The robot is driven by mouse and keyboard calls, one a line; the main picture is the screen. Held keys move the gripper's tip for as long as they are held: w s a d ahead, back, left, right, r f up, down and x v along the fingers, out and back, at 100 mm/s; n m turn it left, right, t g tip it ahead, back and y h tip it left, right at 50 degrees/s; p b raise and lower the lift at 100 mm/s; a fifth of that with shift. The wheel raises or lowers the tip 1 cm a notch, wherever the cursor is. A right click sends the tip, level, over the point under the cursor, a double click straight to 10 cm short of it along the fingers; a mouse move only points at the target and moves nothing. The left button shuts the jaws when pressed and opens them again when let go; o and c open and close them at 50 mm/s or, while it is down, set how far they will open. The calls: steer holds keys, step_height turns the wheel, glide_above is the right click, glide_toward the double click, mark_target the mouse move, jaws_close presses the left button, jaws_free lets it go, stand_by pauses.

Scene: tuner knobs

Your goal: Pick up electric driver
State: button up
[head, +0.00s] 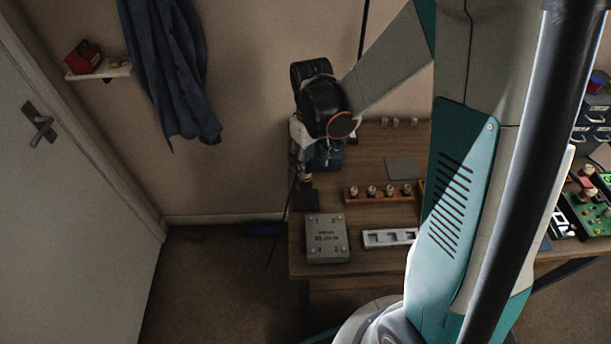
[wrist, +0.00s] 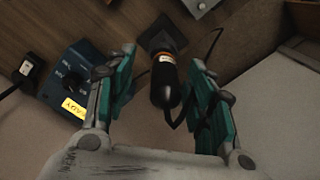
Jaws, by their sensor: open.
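The electric driver shows in the wrist view as a dark cylinder (wrist: 165,82) with a white and orange band. Its far end meets a black stand (wrist: 160,37); a dark cable curves off beside it. My gripper (wrist: 162,60) is open, with one teal finger on each side of the driver. The driver lies between the fingers in the picture; I cannot tell whether either touches it. In the head view my gripper (head: 304,160) is at the table's left edge above the black stand (head: 306,199), and the wrist hides most of the driver.
A blue box (wrist: 72,82) with a yellow READY label sits left in the wrist view. In the head view a grey box (head: 327,240), a slotted tray (head: 388,238) and a wooden rack of knobs (head: 380,194) stand on the table. My arm covers the table's middle.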

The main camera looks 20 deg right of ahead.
steer(key=f, duration=0.1)
steer(key=f+b, duration=0.1)
steer(key=f, duration=0.1)
steer(key=a+f, duration=0.1)
steer(key=shift+w+f+b, duration=0.3)
steer(key=shift+b, duration=0.1)
steer(key=shift+f, duration=0.4)
steer(key=c, duration=1.2)
